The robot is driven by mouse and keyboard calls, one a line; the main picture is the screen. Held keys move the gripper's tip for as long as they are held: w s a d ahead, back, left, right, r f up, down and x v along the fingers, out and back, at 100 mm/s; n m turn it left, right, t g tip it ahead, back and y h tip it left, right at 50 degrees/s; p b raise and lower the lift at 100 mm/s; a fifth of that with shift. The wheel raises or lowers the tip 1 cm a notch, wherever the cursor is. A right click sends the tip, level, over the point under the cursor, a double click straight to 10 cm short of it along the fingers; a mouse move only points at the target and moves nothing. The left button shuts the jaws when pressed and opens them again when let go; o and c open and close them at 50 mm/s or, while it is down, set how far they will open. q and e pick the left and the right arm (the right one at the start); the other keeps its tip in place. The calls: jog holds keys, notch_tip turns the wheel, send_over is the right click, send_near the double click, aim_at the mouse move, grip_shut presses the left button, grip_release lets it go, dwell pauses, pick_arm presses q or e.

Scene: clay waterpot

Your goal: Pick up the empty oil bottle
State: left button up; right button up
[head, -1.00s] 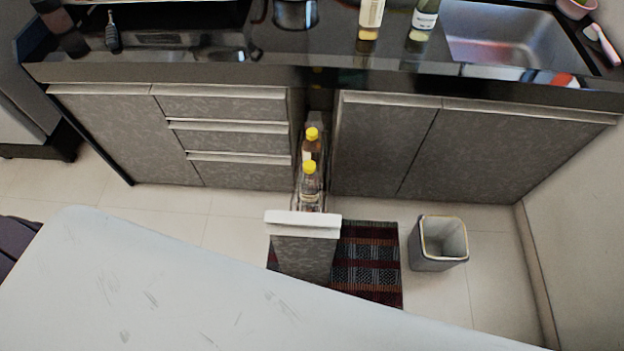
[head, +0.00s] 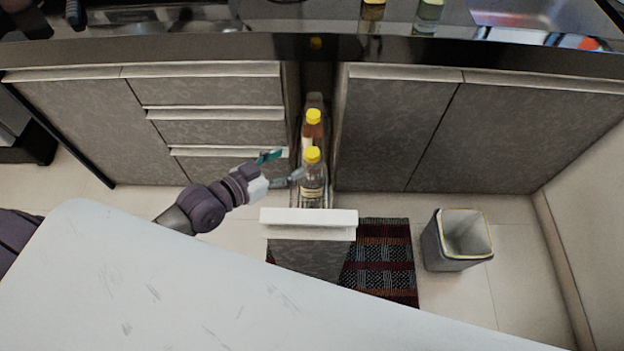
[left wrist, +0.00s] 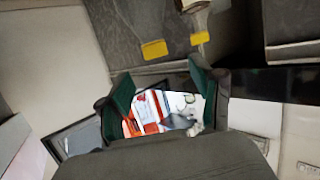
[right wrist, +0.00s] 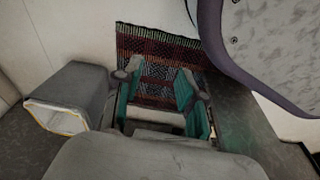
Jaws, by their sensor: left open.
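The clear, empty-looking oil bottle (head: 313,182) has a yellow cap and stands upright in the narrow pull-out drawer (head: 309,218). A second yellow-capped bottle (head: 312,133) with brownish contents stands just behind it. My left gripper (head: 283,167) is open, with teal finger pads, just left of the clear bottle. I cannot tell whether a fingertip touches it. In the left wrist view its fingers (left wrist: 160,98) are apart, and I cannot identify the bottle there for sure. My right gripper (right wrist: 160,98) is open and empty over the mat side, out of the head view.
Cabinets flank the drawer, with the dark counter edge (head: 200,48) above. A patterned mat (head: 380,260) lies right of the drawer front. A grey bin (head: 457,240) stands further right. A white tabletop (head: 150,285) fills the lower left.

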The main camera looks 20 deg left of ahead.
aim_at(307, 157)
pick_arm(q)
jog(key=x, duration=0.3)
jog(key=shift+w, duration=0.1)
jog(key=x, duration=0.2)
jog(key=b+x, duration=0.1)
jog(key=x, duration=0.1)
jog(key=shift+d+f, duration=0.3)
jog(key=shift+w+d+f, duration=0.15)
jog(key=shift+w+d, duration=0.1)
jog(key=shift+w, duration=0.05)
jog(key=c, duration=1.2)
pick_arm(e)
jog(key=w+r, duration=0.2)
jog(key=r, duration=0.1)
jog(key=w+r, duration=0.1)
jog(key=shift+a+r, duration=0.15)
jog(key=shift+a, duration=0.05)
